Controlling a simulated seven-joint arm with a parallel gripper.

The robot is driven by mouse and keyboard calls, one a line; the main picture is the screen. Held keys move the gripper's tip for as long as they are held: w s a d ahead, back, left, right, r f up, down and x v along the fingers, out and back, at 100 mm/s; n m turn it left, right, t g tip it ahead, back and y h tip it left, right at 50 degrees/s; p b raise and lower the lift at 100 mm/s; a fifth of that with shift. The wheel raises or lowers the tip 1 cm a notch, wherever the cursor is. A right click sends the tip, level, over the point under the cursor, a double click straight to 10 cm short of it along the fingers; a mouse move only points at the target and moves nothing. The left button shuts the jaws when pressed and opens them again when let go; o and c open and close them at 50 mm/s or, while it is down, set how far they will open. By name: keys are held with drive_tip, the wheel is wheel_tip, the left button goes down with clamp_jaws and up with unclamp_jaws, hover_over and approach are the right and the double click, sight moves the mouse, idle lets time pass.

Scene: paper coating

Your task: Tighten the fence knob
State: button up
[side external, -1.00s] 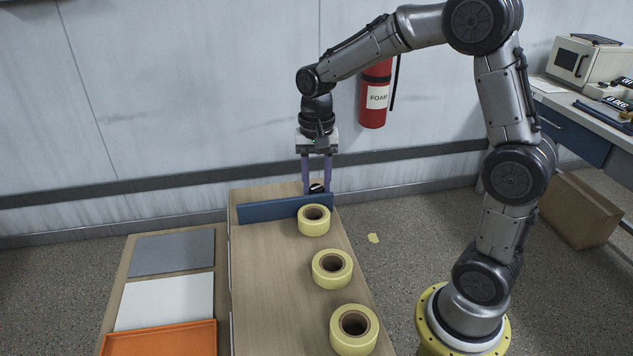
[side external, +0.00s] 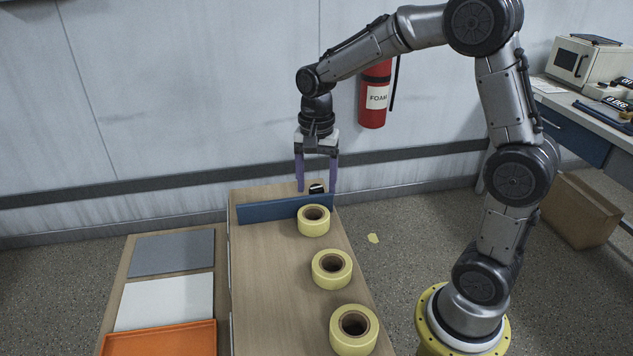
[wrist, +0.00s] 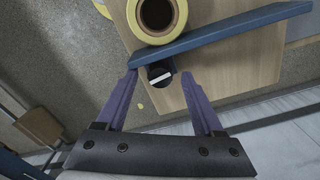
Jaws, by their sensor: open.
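The fence knob (side external: 316,189) is small and black with a white mark, just behind the blue fence (side external: 272,209) near its right end. In the wrist view the knob (wrist: 160,73) sits against the blue fence (wrist: 235,37), between my fingertips. My gripper (side external: 317,189) is open, its purple fingers pointing down on either side of the knob. In the wrist view my gripper (wrist: 163,76) shows a gap between each finger and the knob. I cannot tell the exact height of the fingertips relative to the knob.
Several yellow tape rolls stand on the wooden table, the nearest (side external: 314,220) just in front of the fence. A side board at left carries a grey sheet (side external: 172,252), a white sheet (side external: 165,302) and an orange tray (side external: 160,342). The left part of the table is clear.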

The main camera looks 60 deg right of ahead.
sight(316, 187)
wheel_tip(316, 187, up, 14)
idle(0.6)
drive_tip(key=shift+f, duration=0.1)
drive_tip(key=shift+c, duration=1.3)
drive_tip(key=n, duration=0.4)
wheel_tip(316, 187, down, 14)
drive_tip(key=n, duration=0.5)
